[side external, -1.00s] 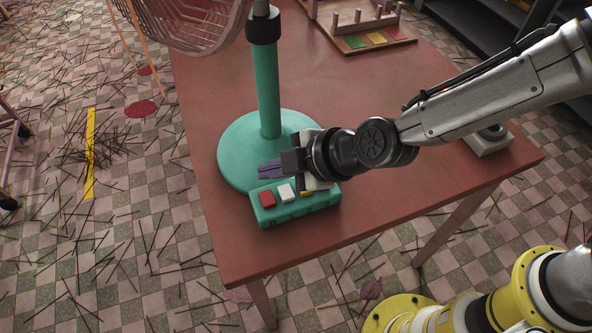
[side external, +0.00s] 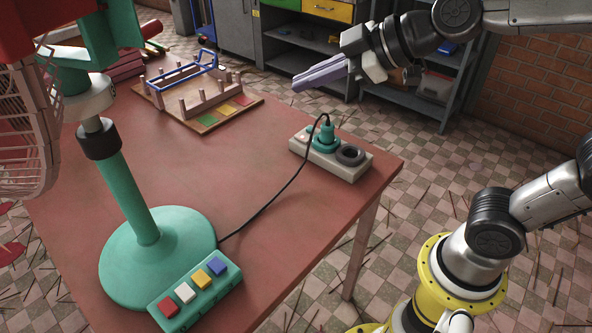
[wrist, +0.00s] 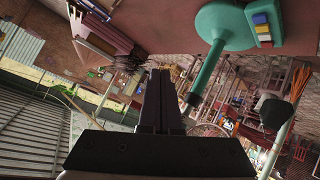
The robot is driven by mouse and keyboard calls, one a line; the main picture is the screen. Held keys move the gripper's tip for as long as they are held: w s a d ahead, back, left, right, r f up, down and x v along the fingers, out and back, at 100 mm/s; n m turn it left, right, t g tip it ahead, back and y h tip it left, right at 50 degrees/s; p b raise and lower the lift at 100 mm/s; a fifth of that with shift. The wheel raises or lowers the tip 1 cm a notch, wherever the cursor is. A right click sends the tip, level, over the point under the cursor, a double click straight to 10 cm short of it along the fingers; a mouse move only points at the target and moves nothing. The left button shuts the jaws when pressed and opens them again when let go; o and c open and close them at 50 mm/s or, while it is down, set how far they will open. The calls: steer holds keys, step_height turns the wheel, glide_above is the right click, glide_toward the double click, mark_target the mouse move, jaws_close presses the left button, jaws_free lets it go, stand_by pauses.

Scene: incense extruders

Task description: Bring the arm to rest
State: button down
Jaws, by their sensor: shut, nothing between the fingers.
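My gripper (side external: 300,82) is raised in the air at the upper middle of the side external view. Its long purple fingers are shut together, hold nothing and point left. Nothing touches them. In the wrist view the closed fingers (wrist: 160,78) show dark in the middle. My arm runs off the top right of the side external view.
The red table (side external: 250,160) holds a green fan base (side external: 150,270) with red, white, yellow and blue buttons (side external: 197,290), a power strip (side external: 325,158) with a green plug and cord, and a wooden pegged rack (side external: 200,95). Grey shelves (side external: 300,50) stand behind.

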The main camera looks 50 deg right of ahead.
steer(key=s+d+f+m+g+h, duration=0.2)
steer(key=s+d+f+m, duration=0.2)
steer(key=s, duration=0.4)
steer(key=s+d+f+m+g+h, duration=0.1)
steer(key=s+d+f+m+g, duration=0.2)
steer(key=s, duration=0.5)
step_height(320, 180, down, 3)
steer(key=shift+s+d+r+m+h, duration=0.1)
steer(key=shift+s+d+m+h, duration=0.25)
steer(key=shift+d+m, duration=0.7)
steer(key=shift+a, duration=0.15)
